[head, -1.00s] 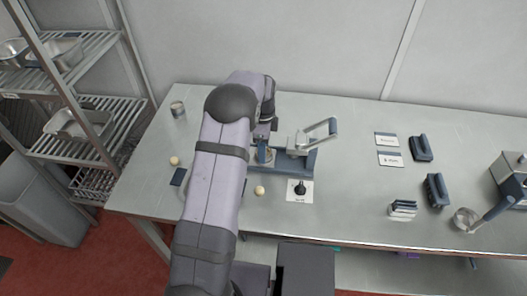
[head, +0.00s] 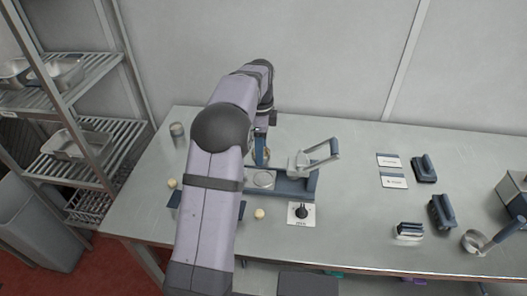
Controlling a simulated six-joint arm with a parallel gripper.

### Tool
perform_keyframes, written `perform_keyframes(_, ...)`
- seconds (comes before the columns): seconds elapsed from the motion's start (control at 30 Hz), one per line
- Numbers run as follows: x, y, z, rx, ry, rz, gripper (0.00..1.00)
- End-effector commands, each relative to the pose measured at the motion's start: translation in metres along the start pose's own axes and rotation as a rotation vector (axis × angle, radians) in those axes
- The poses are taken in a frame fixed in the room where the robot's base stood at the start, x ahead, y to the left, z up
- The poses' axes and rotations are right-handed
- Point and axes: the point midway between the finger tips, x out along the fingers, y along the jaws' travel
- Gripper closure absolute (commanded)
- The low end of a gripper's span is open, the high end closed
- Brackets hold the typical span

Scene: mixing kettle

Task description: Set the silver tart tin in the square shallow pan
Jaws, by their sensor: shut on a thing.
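My gripper (head: 261,150) is shut on a small round tin, which I take to be the silver tart tin (head: 262,158). The tin shows small and partly covered by the blue fingers. It is just behind and above the round plate (head: 263,180) of the blue press. A dark blue flat piece (head: 174,199) shows on both sides of my arm, which hides its middle. It may be the square shallow pan, but I cannot tell for sure.
The press has a raised lever handle (head: 322,150). A card with a black knob (head: 301,211) lies in front. Pale balls (head: 259,214) sit near my arm, and a metal cup (head: 177,130) stands at the back left. A shelf rack (head: 75,145) with pans is at the left.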

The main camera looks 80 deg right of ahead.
Motion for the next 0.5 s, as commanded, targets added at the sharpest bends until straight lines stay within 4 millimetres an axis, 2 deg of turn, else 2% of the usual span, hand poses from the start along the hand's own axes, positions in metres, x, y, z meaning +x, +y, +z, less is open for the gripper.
perform_keyframes(0.33, -0.038, -0.004, 0.058, -0.110, 0.000, -0.003, 0.77)
perform_keyframes(0.5, -0.054, 0.010, 0.094, -0.182, 0.000, -0.001, 0.77)
